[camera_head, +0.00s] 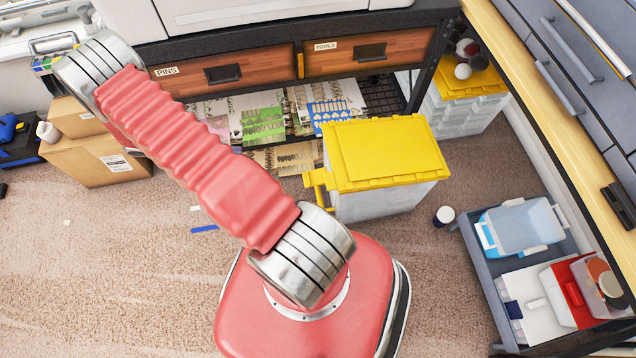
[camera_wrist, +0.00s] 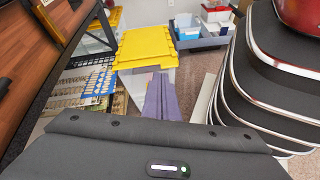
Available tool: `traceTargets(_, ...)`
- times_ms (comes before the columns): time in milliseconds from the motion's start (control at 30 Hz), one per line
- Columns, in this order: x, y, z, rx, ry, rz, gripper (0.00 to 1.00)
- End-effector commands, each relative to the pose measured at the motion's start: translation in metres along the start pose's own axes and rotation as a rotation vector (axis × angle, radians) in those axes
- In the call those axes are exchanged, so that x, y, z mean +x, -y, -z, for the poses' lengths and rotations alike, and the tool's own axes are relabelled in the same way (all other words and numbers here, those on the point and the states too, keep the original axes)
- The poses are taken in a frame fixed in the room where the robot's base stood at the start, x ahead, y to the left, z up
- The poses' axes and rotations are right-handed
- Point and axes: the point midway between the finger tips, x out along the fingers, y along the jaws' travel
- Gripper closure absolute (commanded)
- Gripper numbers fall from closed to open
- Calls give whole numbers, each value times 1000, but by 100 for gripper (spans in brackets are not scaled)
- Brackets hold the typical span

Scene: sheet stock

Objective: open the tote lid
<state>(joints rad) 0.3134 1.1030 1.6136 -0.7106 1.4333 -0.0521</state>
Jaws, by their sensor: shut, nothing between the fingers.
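The tote (camera_head: 385,203) is a clear bin with a yellow lid (camera_head: 390,150), standing on the carpet just beyond my red base. The lid lies flat and closed on it, and a yellow tab (camera_head: 317,179) sticks out at its left side. In the wrist view the lid (camera_wrist: 146,46) is ahead of my gripper (camera_wrist: 161,82), whose two purple fingers are together with nothing between them. The fingertips overlap the tote's near side in that picture; I cannot tell whether they touch it. The head view does not show the fingers.
A bench with wooden drawers (camera_head: 215,75) stands behind the tote, with sheets (camera_head: 263,125) on its low shelf. Another yellow-lidded tote (camera_head: 463,110) is at back right. A grey tray (camera_head: 490,262) of containers and a small jar (camera_head: 443,216) lie right. Open carpet (camera_head: 110,255) is left.

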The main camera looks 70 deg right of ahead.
Motion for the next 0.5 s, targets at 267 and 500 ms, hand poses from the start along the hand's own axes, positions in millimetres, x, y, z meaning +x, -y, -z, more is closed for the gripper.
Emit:
traceTargets(267,-58,0,-44,67,-154,28,100)
traceTargets(500,-100,7,-84,118,-287,54,100)
